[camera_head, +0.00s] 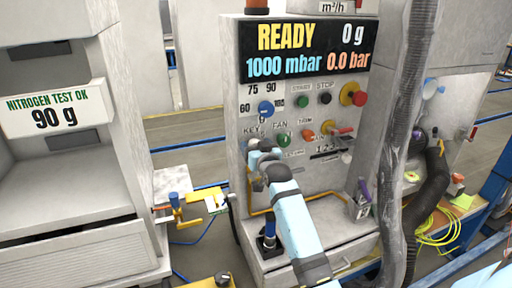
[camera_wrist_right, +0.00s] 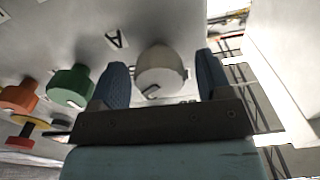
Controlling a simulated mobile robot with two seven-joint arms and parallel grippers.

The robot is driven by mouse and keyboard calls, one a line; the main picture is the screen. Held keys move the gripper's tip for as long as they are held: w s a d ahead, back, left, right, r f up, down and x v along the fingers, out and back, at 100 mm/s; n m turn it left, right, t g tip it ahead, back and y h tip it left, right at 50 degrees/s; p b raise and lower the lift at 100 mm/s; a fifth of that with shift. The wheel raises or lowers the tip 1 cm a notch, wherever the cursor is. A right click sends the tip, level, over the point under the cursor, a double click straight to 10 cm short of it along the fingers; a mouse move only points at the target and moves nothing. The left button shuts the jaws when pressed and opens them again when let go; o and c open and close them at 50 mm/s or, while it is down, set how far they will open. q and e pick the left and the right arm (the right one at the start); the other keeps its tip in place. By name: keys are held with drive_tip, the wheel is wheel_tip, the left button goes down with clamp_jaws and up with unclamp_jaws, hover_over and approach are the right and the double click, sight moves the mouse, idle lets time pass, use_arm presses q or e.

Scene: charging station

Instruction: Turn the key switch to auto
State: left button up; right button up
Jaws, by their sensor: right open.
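The key switch, a round pale grey knob (camera_wrist_right: 160,72) with a small dark-edged slot, sits on the panel in the right wrist view. A letter "A" is printed beside it. My right gripper (camera_head: 257,150) is open, with one blue finger on each side of the knob. I cannot tell whether the fingers touch it. In the head view the gripper is at the KEY label on the control panel (camera_head: 327,104) and hides the switch. My left gripper is not in view.
Beside the switch are a green FAN knob (camera_head: 283,140) and an orange knob (camera_head: 308,135). A blue selector knob (camera_head: 265,108) is above. A thick grey hose (camera_head: 405,130) hangs right of the panel. A yellow clamp-like part (camera_head: 177,212) is at lower left.

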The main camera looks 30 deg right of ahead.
drive_tip(key=c, duration=0.9)
drive_tip(key=m+p, duration=0.2)
drive_tip(key=shift+r+m+p, duration=0.2)
drive_tip(key=shift+m+p, duration=0.2)
drive_tip(key=m+p, duration=0.2)
drive_tip(key=shift+m, duration=0.3)
drive_tip(key=m+p, duration=0.3)
drive_tip(key=m, duration=0.1)
drive_tip(key=shift+f+m, duration=0.1)
drive_tip(key=shift+m, duration=0.3)
drive_tip(key=shift+d+m+p, duration=0.1)
drive_tip(key=shift+m+p, duration=0.25)
drive_tip(key=shift+m, duration=0.55)
drive_tip(key=shift+f, duration=0.1)
